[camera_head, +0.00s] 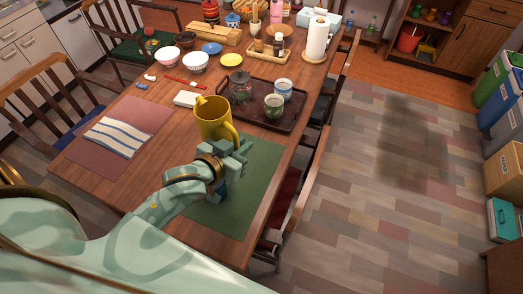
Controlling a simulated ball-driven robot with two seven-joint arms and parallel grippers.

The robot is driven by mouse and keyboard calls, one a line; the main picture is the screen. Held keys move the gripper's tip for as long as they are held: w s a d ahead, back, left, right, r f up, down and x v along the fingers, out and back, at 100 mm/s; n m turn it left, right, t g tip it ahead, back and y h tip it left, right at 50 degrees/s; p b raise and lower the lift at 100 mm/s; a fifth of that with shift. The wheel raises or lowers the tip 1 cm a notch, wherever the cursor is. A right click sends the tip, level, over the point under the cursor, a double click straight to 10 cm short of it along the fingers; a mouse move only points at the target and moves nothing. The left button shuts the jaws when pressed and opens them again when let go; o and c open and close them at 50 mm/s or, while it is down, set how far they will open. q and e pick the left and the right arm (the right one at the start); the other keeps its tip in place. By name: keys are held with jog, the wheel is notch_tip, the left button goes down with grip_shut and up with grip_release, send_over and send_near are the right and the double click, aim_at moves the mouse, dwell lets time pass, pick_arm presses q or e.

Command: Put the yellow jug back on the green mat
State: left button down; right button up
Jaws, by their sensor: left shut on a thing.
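The yellow jug (212,115) is in the head view at the middle of the table, with its handle on the lower right side. My left gripper (236,148) is shut on the yellow jug at its handle side. The green mat (243,198) lies on the near right part of the table, partly covered by my left arm. The jug appears over or just beyond the mat's far left edge; I cannot tell whether it touches the table. My right gripper does not show.
A dark tray (288,121) with a teapot (240,87) and cups (274,105) stands just beyond the jug. A pink mat (147,112) with a striped cloth (118,137) lies to the left. Chairs line both sides of the table (125,183).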

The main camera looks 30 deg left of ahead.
pick_arm(q)
jog(key=w+d+f+b, duration=0.1)
jog(key=w+f+b, duration=0.2)
jog(key=w+f, duration=0.1)
jog(key=w+d+f+b, duration=0.2)
jog(key=w+f+b, duration=0.1)
jog(key=w+f, duration=0.1)
jog(key=w+d+f+b, duration=0.1)
jog(key=w+f+b, duration=0.2)
jog(key=w+f, duration=0.2)
jog(key=shift+d+f+b, duration=0.15)
jog(key=shift+d+b, duration=0.05)
jog(key=shift+b, duration=0.1)
jog(key=shift+r, duration=0.2)
jog(key=shift+f, duration=0.2)
jog(key=c, duration=1.5)
grip_release()
jog(key=shift+o, duration=0.2)
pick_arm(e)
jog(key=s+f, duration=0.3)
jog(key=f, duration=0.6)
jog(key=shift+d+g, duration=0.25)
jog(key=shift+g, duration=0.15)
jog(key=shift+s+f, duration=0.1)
